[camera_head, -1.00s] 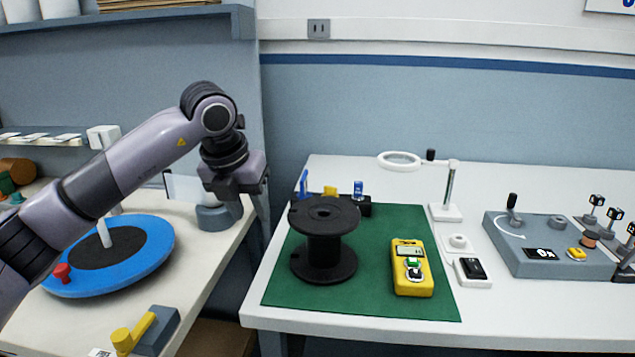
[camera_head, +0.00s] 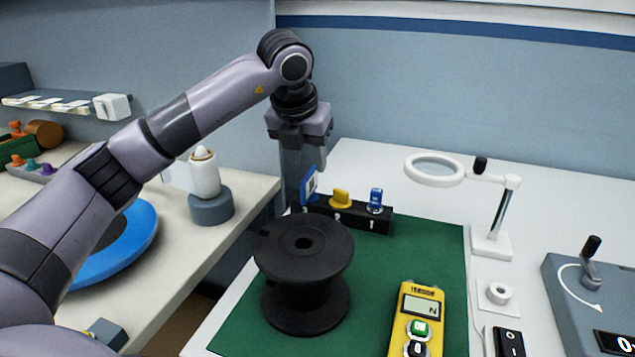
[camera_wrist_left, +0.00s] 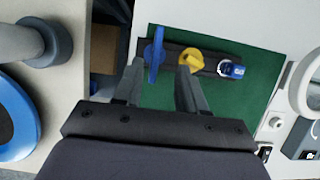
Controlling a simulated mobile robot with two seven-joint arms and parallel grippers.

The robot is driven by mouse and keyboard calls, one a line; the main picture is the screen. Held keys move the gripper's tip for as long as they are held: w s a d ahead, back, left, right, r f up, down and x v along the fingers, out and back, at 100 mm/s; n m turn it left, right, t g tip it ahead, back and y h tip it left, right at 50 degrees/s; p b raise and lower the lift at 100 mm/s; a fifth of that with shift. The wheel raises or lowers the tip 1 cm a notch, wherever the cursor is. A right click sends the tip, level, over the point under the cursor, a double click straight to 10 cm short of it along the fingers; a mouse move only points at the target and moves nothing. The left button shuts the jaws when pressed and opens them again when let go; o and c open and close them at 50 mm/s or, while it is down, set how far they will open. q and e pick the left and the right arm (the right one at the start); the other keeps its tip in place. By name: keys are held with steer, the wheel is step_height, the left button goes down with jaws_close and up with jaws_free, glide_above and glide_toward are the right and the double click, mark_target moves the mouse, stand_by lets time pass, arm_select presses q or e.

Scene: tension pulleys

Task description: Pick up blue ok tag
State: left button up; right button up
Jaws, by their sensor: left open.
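A black rack (camera_head: 345,214) with numbered slots stands at the back of the green mat. A tall blue tag (camera_head: 309,184) with a white face stands at the rack's left end; its print is too small to read. A small blue piece (camera_head: 375,200) stands at the right end. My left gripper (camera_head: 303,172) points down, open, above the left end of the rack. In the left wrist view, the blue tag (camera_wrist_left: 154,55) shows edge-on between my fingertips (camera_wrist_left: 160,70), nearer the left finger. I cannot tell whether they touch. My right gripper is out of view.
A yellow piece (camera_head: 340,197) stands mid-rack, close to my right fingertip in the wrist view. A black spool (camera_head: 304,270) and a yellow meter (camera_head: 418,315) stand on the green mat (camera_head: 385,258). A magnifier (camera_head: 437,170) is at the right.

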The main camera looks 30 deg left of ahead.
mark_target(308, 174)
arm_select(q)
steer(key=x, duration=0.6)
steer(key=shift+a+p, duration=0.3)
jaws_close()
